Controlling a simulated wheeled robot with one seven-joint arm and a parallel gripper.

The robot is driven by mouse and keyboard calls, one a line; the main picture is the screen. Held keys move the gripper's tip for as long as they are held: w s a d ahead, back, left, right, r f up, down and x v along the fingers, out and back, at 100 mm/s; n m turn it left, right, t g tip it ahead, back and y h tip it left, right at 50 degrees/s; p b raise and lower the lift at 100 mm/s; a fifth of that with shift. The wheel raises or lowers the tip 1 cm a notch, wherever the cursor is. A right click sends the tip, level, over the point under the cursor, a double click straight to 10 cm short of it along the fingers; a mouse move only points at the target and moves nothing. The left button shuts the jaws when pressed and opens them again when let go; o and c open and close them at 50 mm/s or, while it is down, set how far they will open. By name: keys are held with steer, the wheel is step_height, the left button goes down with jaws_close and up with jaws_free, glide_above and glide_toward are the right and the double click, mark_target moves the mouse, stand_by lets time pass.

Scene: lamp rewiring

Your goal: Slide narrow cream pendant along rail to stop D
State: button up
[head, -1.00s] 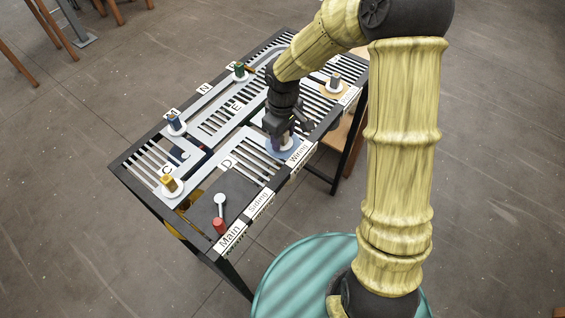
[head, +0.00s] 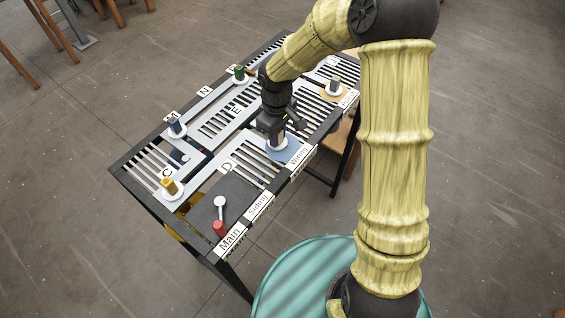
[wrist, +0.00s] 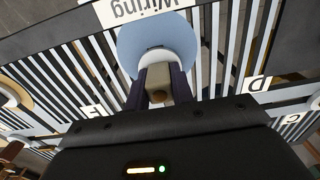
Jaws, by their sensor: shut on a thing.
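My gripper (head: 276,138) is shut on the narrow cream pendant, over the rail table near the Wiring label. In the wrist view the pendant's cream body (wrist: 158,78) is between the two dark fingers (wrist: 158,92), with a brownish end toward the camera. Its pale round disc (wrist: 150,30) lies beyond the fingers. In the head view the disc (head: 274,149) shows beneath the gripper, at the left of a blue pad (head: 292,154); the fingers hide most of the body. The D label (head: 228,167) is left of the gripper and also shows in the wrist view (wrist: 256,85).
A yellow pendant (head: 169,186) stands near C, a blue one (head: 175,126) near M, a green one (head: 239,73) at the back. A grey one (head: 334,84) stands on a tan pad at right.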

steer(key=shift+w+a+p, duration=0.45)
steer(key=shift+w+a, duration=0.8)
steer(key=shift+a, duration=0.35)
steer(key=shift+w+a+p, duration=0.4)
steer(key=shift+w+a, duration=0.85)
steer(key=shift+a, duration=0.4)
steer(key=shift+w+a+p, duration=0.45)
steer(key=shift+w+a, duration=0.8)
steer(key=shift+a, duration=0.35)
steer(key=shift+s, duration=0.1)
steer(key=shift+s+a+b, duration=0.45)
steer(key=shift+s+a, duration=0.95)
steer(key=shift+s, duration=0.45)
steer(key=shift+s+a+b, duration=0.45)
steer(key=shift+s+a, duration=1)
steer(key=shift+s, duration=0.4)
steer(key=shift+s+a+b, duration=0.45)
steer(key=shift+s+a, duration=0.95)
steer(key=shift+s, duration=0.45)
steer(key=o, duration=1)
step_height(320, 180, up, 17)
steer(key=b, duration=0.2)
steer(key=shift+r, duration=0.15)
